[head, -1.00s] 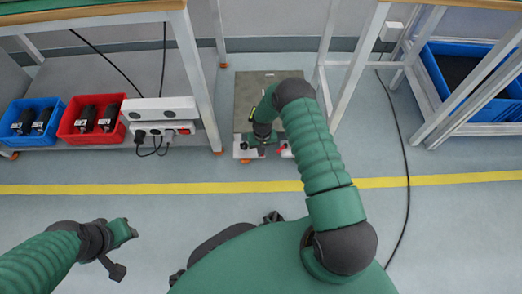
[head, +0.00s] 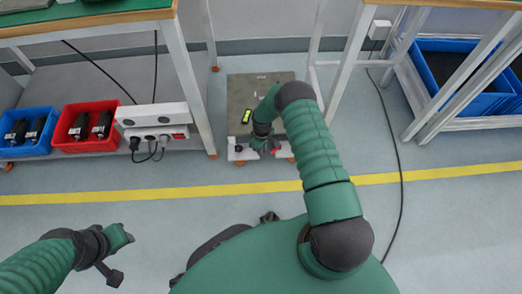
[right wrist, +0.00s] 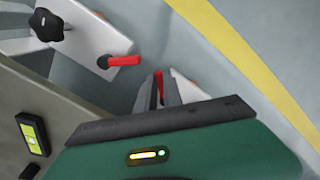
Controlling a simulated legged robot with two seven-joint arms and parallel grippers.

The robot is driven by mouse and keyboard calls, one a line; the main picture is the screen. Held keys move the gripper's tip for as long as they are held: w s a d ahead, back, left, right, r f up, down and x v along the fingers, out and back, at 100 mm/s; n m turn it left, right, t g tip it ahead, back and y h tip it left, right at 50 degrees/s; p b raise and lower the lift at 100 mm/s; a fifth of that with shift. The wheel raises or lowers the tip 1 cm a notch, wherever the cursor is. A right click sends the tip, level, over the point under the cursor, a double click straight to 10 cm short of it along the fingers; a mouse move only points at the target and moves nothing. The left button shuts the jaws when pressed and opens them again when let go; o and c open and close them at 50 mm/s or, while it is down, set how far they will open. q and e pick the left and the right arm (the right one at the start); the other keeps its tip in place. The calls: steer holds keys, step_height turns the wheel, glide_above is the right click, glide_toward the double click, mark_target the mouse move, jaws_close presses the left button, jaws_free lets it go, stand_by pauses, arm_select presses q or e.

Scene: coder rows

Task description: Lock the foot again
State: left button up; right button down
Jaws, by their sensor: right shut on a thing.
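A low cart with a grey-brown top (head: 270,92) stands on the floor between two bench legs. Its near edge has white corner plates, the left one (head: 238,153) with a black knob (right wrist: 50,25). A red lever (right wrist: 123,60) sticks out from this plate in the right wrist view. My right gripper (head: 266,148) is down at the cart's near edge. In the right wrist view its fingers (right wrist: 159,90) are shut on a second red lever (right wrist: 159,86), by the other white plate (right wrist: 186,88). The fingers hide most of that lever. My left gripper (head: 122,238) hangs over bare floor, its fingers unclear.
A blue bin (head: 48,128) and a red bin (head: 68,146) with black parts stand on the left shelf beside a white socket box (head: 150,113). A larger blue crate (head: 490,105) is at the right. A black cable (head: 402,170) crosses the floor.

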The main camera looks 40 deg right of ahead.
stand_by(0.5)
steer(key=c, duration=1.5)
jaws_free()
step_height(320, 180, up, 17)
steer(key=p, duration=0.9)
steer(key=shift+f, duration=0.15)
steer(key=shift+d, duration=0.1)
